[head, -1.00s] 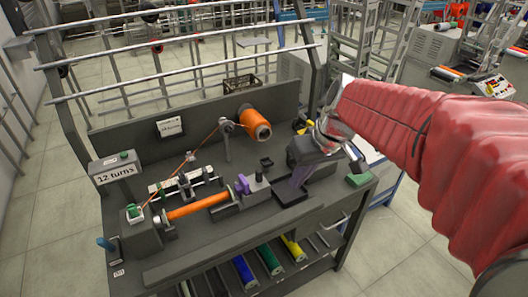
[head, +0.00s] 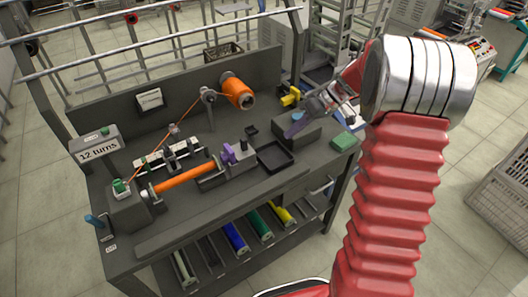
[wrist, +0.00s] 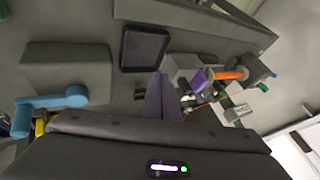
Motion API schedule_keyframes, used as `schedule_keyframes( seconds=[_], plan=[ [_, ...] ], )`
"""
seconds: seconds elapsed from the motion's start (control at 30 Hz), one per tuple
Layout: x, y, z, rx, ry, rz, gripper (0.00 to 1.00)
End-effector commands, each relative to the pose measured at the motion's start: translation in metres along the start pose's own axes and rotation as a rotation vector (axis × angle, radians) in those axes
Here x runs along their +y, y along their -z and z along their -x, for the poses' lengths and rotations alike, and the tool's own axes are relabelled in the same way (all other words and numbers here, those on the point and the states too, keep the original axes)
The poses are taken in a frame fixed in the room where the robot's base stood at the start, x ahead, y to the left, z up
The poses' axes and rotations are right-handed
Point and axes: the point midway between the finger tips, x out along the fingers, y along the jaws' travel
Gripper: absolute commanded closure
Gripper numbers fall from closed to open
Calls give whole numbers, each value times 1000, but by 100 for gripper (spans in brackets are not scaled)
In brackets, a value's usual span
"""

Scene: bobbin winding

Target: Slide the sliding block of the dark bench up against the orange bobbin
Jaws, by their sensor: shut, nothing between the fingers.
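The dark bench (head: 165,232) carries a winder. The orange bobbin (head: 184,175) lies across it, with a thread running up to an orange spool (head: 237,92). The grey sliding block (head: 243,153) with its purple lever (head: 228,154) stands at the bobbin's right end; whether they touch I cannot tell. In the wrist view the block (wrist: 186,68), lever (wrist: 200,79) and bobbin (wrist: 231,73) show right of my fingers. The fingers also show in the wrist view (wrist: 160,82).
The black tray (head: 263,165) lies right of the block. A grey box (head: 312,134), a green block (head: 343,140) and yellow clamp (head: 290,97) are near my gripper. A sign reading "12 turns" (head: 98,150) stands at left. Coloured bobbins (head: 235,238) lie on the lower shelf.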

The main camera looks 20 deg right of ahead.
Motion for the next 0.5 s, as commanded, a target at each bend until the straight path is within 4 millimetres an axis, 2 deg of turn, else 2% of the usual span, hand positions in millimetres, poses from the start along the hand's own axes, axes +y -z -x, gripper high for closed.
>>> schedule_keyframes(
  seconds=[0.13, 0.5],
  plan=[
    [10, 0, -4, 11, 12, 8, 100],
    [10, 0, -5, 12, 12, 9, 100]
  ],
)
